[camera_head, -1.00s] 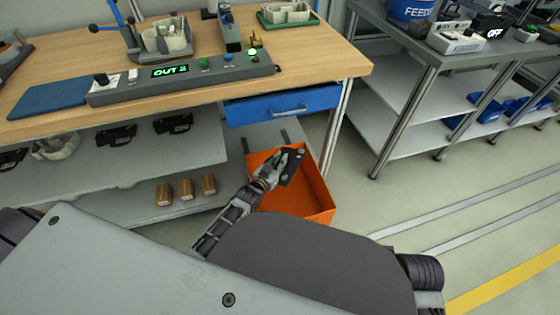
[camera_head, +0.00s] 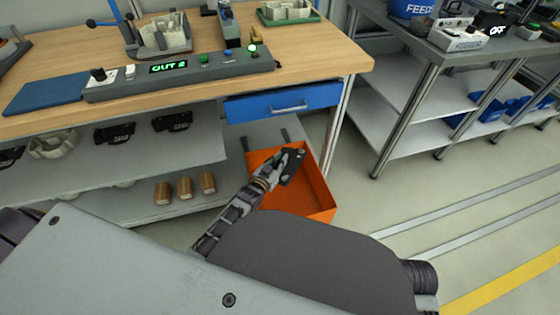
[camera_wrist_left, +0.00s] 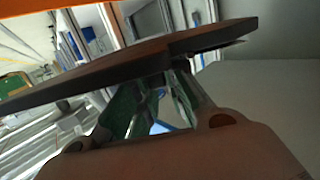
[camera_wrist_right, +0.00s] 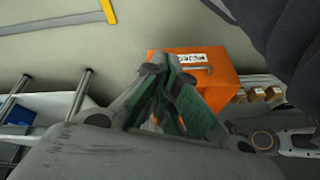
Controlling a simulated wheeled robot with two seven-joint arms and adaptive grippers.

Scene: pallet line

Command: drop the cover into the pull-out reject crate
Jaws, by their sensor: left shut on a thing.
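The cover (camera_head: 292,168) is a thin dark plate, held tilted in my left gripper (camera_head: 279,169). In the left wrist view the cover (camera_wrist_left: 120,73) lies across between the green-padded fingers (camera_wrist_left: 160,95), which are shut on it. The orange reject crate (camera_head: 322,190) is pulled out on the floor side of the bench, with its top open. The cover is over the crate's opening, within its rim as seen from the head. My right gripper (camera_wrist_right: 168,80) shows in the right wrist view only. Its fingers come together with nothing between them, and the crate (camera_wrist_right: 208,62) lies beyond.
The wooden bench (camera_head: 310,62) with a blue drawer (camera_head: 285,103) stands behind the crate. A shelf with several copper-coloured blocks (camera_head: 185,190) is left of the crate. A steel rack (camera_head: 405,110) stands at the right. The floor right of the crate is clear.

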